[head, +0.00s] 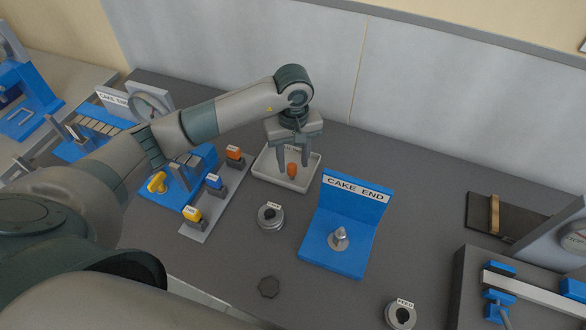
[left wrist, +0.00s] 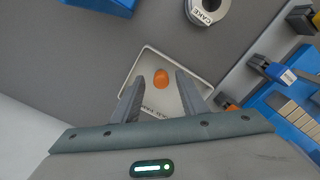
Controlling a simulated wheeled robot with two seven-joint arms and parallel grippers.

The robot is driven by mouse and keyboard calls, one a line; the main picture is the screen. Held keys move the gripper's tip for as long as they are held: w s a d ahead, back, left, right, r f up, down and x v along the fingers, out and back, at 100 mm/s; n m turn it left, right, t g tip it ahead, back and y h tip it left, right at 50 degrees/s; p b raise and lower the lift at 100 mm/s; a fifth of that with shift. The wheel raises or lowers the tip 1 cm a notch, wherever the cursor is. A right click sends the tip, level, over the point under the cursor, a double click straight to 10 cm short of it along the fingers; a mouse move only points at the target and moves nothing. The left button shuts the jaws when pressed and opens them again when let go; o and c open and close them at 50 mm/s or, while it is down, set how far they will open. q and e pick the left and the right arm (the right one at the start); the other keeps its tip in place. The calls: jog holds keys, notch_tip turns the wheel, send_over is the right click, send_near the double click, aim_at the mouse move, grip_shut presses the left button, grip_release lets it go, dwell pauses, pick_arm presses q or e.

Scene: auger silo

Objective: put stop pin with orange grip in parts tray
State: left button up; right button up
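The parts tray (head: 262,174) is a shallow pale tray on the dark bench, and it also shows in the left wrist view (left wrist: 147,55). The stop pin's orange grip (head: 292,170) is seen within the tray's outline, and it also shows in the left wrist view (left wrist: 161,78). The pin's shaft is not visible. My left gripper (head: 294,163) points down over the tray, with its fingers spread on either side of the orange grip. In the left wrist view the fingers (left wrist: 158,92) have clear gaps to the grip. My right gripper is not in view.
A blue stand marked CAKE END (head: 335,225) is right of the tray. A labelled round collar (head: 270,217) is in front of it. A rail with yellow, blue and orange handled pieces (head: 205,215) lies left. Open bench surrounds these.

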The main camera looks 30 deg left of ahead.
aim_at(294, 168)
pick_arm(q)
notch_tip(294, 168, up, 8)
jog(key=b, duration=0.3)
jog(key=shift+r, duration=0.25)
jog(key=shift+d+r, duration=0.1)
dwell(0.3)
